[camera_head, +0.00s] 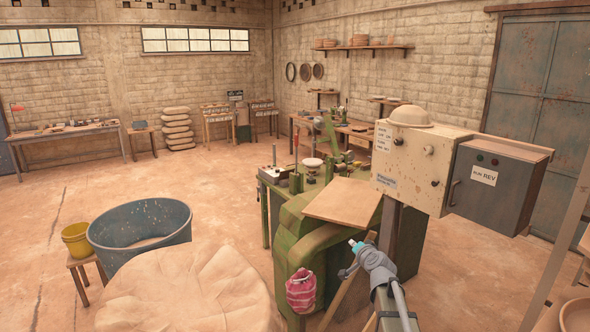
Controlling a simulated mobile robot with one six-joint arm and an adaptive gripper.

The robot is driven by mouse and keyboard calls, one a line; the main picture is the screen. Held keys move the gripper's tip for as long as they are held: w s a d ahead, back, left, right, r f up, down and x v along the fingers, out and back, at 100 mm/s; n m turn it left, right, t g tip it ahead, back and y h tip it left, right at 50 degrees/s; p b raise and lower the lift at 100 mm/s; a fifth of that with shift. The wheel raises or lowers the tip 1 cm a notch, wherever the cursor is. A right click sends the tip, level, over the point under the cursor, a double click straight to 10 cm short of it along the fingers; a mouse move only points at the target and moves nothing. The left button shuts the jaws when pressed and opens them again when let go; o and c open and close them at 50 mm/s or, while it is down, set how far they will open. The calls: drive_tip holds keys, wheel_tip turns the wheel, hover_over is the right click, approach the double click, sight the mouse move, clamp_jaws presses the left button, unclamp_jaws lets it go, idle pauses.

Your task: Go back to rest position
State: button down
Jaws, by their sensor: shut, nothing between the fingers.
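My gripper (345,273) is at the end of my grey arm, low and right of centre. It is small in the picture, and its fingers are shut with nothing between them. It is in front of the green machine (325,240) and below a tan board (342,199) on that machine. A pink striped cloth or glove (301,291) hangs on the machine's front, left of my gripper and apart from it.
A large covered mound (190,290), blue tub (140,235) and yellow bucket (76,239) are at left. Open floor (70,205) lies behind them.

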drive_tip(key=s+a+f+n+g+b, duration=0.1)
drive_tip(key=s+a+f+n+g, duration=0.25)
drive_tip(key=s+f, duration=0.4)
drive_tip(key=s+a+f+n+g+b, duration=0.2)
drive_tip(key=s+f+n+g, duration=0.1)
drive_tip(key=s+f+g, duration=0.4)
drive_tip(key=s+d+f+g+h, duration=0.1)
drive_tip(key=s+f+g, duration=0.1)
drive_tip(key=s, duration=0.6)
drive_tip(key=s+d+f+n+g+h+b, duration=0.1)
drive_tip(key=s+d+f+g+h, duration=0.1)
drive_tip(key=s, duration=0.6)
drive_tip(key=shift+s, duration=0.4)
drive_tip(key=shift+d, duration=0.1)
